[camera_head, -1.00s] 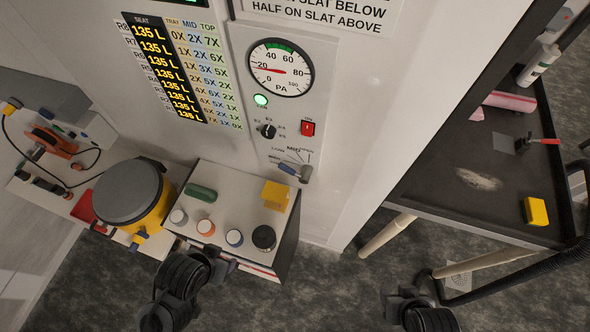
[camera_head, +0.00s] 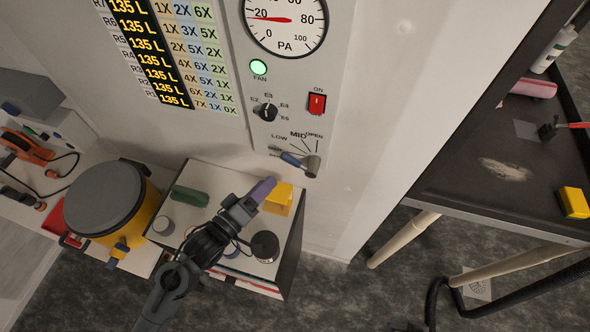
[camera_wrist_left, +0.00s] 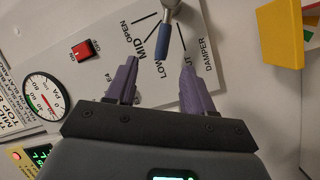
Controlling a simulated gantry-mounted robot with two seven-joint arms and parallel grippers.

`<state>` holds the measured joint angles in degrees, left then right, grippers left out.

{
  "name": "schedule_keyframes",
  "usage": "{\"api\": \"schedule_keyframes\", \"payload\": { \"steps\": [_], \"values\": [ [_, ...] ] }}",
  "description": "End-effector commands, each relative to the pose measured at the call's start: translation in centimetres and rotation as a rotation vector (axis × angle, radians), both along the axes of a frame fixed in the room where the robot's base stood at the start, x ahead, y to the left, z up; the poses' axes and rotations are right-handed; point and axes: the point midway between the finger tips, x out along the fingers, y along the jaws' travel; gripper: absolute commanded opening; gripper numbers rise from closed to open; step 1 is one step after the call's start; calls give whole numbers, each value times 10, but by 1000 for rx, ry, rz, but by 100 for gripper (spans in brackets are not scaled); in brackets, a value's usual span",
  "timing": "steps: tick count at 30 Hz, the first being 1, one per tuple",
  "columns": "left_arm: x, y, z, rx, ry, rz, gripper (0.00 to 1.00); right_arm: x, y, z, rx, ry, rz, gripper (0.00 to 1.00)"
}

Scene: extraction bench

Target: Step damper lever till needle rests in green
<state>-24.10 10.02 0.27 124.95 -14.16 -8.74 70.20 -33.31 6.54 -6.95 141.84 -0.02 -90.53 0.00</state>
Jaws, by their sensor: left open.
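The damper lever (camera_head: 293,160) has a blue handle on a metal pivot, low on the panel. In the head view its handle points left, below the LOW mark. In the left wrist view the lever (camera_wrist_left: 163,44) hangs between LOW and MID, its exact setting unclear. The round PA gauge (camera_head: 286,22) is cut off at the top; its red needle sits just under 20. The gauge also shows in the left wrist view (camera_wrist_left: 46,101). My left gripper (camera_head: 265,189) is below and left of the lever; its purple fingers (camera_wrist_left: 159,78) are open and empty, spread either side of the handle's line.
A yellow drum (camera_head: 118,205) with a grey lid stands left. A red switch (camera_head: 317,103) and a selector knob (camera_head: 266,112) are above the lever. A dark table (camera_head: 470,190) stands right.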

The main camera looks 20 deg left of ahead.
Motion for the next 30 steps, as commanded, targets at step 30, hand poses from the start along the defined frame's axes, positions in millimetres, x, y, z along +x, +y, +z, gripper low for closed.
{"api": "schedule_keyframes", "payload": {
  "steps": [30],
  "values": [
    [104,-32,-6,5,-16,2,53,1,-2,1,-7,-7,3,43]
  ]
}}
